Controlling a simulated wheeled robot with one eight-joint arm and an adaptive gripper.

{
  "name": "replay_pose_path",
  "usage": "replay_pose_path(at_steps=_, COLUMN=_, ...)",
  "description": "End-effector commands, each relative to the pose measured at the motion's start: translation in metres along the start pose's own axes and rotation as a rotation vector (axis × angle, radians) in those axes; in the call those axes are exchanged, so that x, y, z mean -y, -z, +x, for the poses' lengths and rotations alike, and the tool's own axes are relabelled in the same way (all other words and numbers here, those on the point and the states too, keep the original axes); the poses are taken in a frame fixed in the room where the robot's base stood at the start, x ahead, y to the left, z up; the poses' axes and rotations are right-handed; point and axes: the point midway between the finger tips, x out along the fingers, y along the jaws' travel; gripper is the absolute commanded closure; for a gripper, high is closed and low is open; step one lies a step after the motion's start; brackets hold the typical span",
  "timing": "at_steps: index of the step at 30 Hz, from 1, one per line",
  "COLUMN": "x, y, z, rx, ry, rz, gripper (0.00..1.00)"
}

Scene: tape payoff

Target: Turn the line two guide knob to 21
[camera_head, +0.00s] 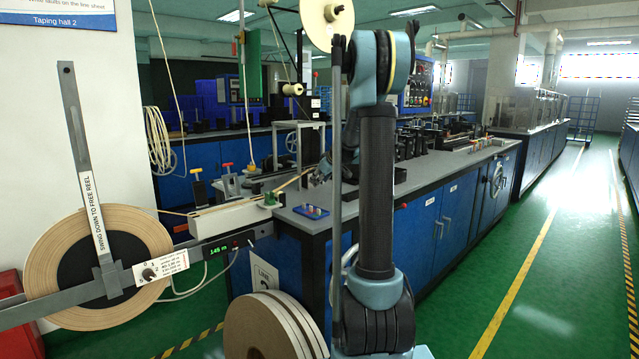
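A small dark knob (148,273) sits on a white printed plate (168,266) on the grey bar at the left, with small digits around it. Its exact setting is too small to read, and no label naming it as the guide knob is legible. A placard reading LINE (264,276), its number partly covered, is on the blue bench's end. My gripper (322,170) is small and dark beside my arm column, near the bench's near end, well right of the knob. My arm partly hides it, and its fingers cannot be made out clearly.
A large tape reel (62,238) hangs at the left with an upright lever (82,160) marked SWING DOWN TO FREE REEL. A display (217,250) reads about 145 m. Cream reels (262,325) stand on the floor before the bench (420,215). The green aisle at right is clear.

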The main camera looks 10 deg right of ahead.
Motion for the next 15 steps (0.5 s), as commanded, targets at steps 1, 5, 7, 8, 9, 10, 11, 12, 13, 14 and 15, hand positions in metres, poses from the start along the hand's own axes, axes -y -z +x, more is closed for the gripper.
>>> replay_pose_path(at_steps=1, x=-0.0002, y=0.0002, z=0.0037, rx=0.000, ry=0.000, rz=0.000, gripper=0.61)
replay_pose_path(at_steps=5, x=0.0000, y=-0.0001, z=0.0085, rx=0.000, ry=0.000, rz=0.000, gripper=0.61)
replay_pose_path(at_steps=7, x=0.0001, y=-0.0002, z=0.0094, rx=0.000, ry=0.000, rz=0.000, gripper=0.61)
replay_pose_path(at_steps=8, x=0.0002, y=-0.0002, z=0.0096, rx=0.000, ry=0.000, rz=0.000, gripper=0.61)
replay_pose_path(at_steps=9, x=0.0002, y=-0.0002, z=0.0097, rx=0.000, ry=0.000, rz=0.000, gripper=0.61)
replay_pose_path(at_steps=10, x=0.0003, y=-0.0002, z=0.0097, rx=0.000, ry=0.000, rz=-0.001, gripper=0.61)
replay_pose_path(at_steps=11, x=0.0003, y=-0.0002, z=0.0097, rx=0.000, ry=0.000, rz=-0.001, gripper=0.61)
replay_pose_path(at_steps=12, x=0.0003, y=-0.0002, z=0.0096, rx=0.000, ry=0.000, rz=-0.001, gripper=0.61)
replay_pose_path(at_steps=13, x=0.0003, y=-0.0002, z=0.0096, rx=0.000, ry=0.000, rz=-0.001, gripper=0.61)
replay_pose_path(at_steps=14, x=0.0003, y=-0.0001, z=0.0096, rx=0.000, ry=0.000, rz=-0.001, gripper=0.61)
replay_pose_path(at_steps=15, x=0.0003, y=-0.0001, z=0.0096, rx=0.000, ry=0.000, rz=-0.001, gripper=0.70)
